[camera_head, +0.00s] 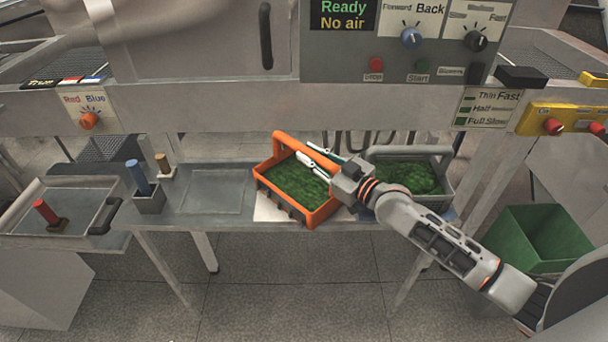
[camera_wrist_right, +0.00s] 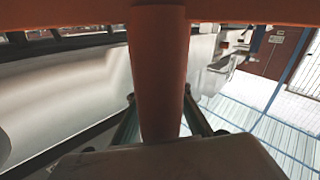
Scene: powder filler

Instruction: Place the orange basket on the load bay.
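The orange basket (camera_head: 321,214), filled with green material, rests on or just above a white patch (camera_head: 268,209) on the metal bench. Which part is the load bay I cannot tell for sure. My right gripper (camera_head: 305,149) comes in from the right over the basket's handle side. Its two fingers are spread apart, one on each side of the orange handle. In the right wrist view the orange handle bar (camera_wrist_right: 158,65) lies between the fingers, with gaps beside it near the palm; the fingertips are partly hidden. My left gripper is not in view.
A grey basket (camera_head: 440,201) with green material stands right beside the orange one. A shallow tray area (camera_head: 208,190) is bare to the left. The machine's control panel (camera_head: 400,50) is behind; a green bin (camera_head: 540,238) is at right.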

